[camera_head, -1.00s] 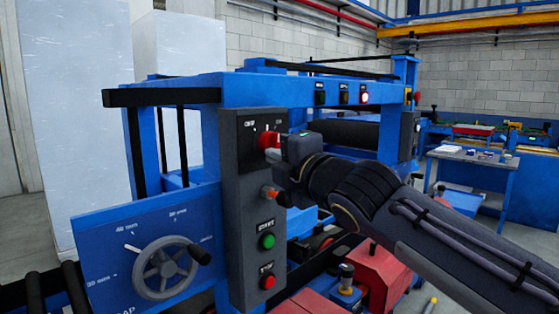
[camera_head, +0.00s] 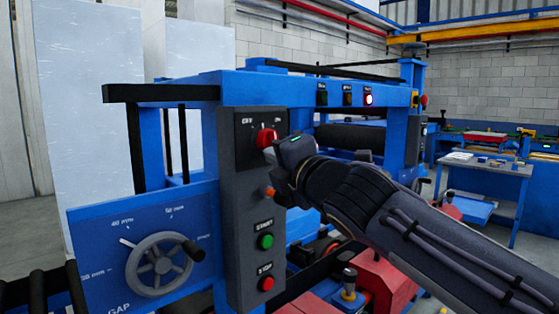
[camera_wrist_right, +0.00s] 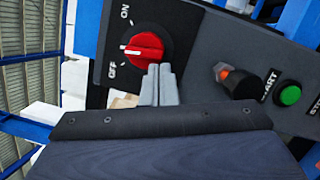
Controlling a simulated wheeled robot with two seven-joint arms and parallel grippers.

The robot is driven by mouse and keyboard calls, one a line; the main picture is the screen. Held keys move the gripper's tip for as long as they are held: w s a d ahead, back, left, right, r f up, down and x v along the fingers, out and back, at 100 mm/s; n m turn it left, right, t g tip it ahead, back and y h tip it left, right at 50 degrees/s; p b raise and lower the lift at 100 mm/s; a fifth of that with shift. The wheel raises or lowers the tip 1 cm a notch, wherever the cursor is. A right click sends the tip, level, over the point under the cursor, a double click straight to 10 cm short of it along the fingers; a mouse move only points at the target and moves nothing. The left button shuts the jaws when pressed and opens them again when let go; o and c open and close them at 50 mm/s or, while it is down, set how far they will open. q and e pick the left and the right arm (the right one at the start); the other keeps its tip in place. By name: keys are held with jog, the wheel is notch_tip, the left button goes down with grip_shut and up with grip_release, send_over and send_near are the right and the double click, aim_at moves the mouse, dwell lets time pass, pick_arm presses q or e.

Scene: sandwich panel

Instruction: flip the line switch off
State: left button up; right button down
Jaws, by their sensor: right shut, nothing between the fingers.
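The line switch is a red rotary knob (camera_head: 266,137) on a black plate marked OFF and ON, high on the grey control panel (camera_head: 240,215). In the right wrist view the red knob (camera_wrist_right: 144,47) shows close up. Its white pointer points between the ON and OFF marks. My right gripper (camera_head: 271,156) is just below and right of the knob in the head view. Its fingers (camera_wrist_right: 160,85) are shut and empty, close to the knob's edge in the wrist view; whether they touch it I cannot tell. My left gripper is not in view.
A handwheel (camera_head: 158,265) stands at the lower left. A lit red lamp (camera_head: 368,99) is on the blue beam.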

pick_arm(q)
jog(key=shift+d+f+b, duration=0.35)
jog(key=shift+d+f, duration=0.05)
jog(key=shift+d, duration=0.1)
pick_arm(e)
jog(key=shift+w+d+f+n+y, duration=0.15)
jog(key=shift+n+y, duration=0.15)
jog(key=shift+n, duration=0.7)
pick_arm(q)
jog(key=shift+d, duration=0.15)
pick_arm(e)
jog(key=shift+w+d+f+n, duration=0.1)
jog(key=shift+w+d+n, duration=0.1)
jog(key=shift+n, duration=0.9)
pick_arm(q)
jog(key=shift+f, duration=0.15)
pick_arm(e)
jog(key=shift+f, duration=0.1)
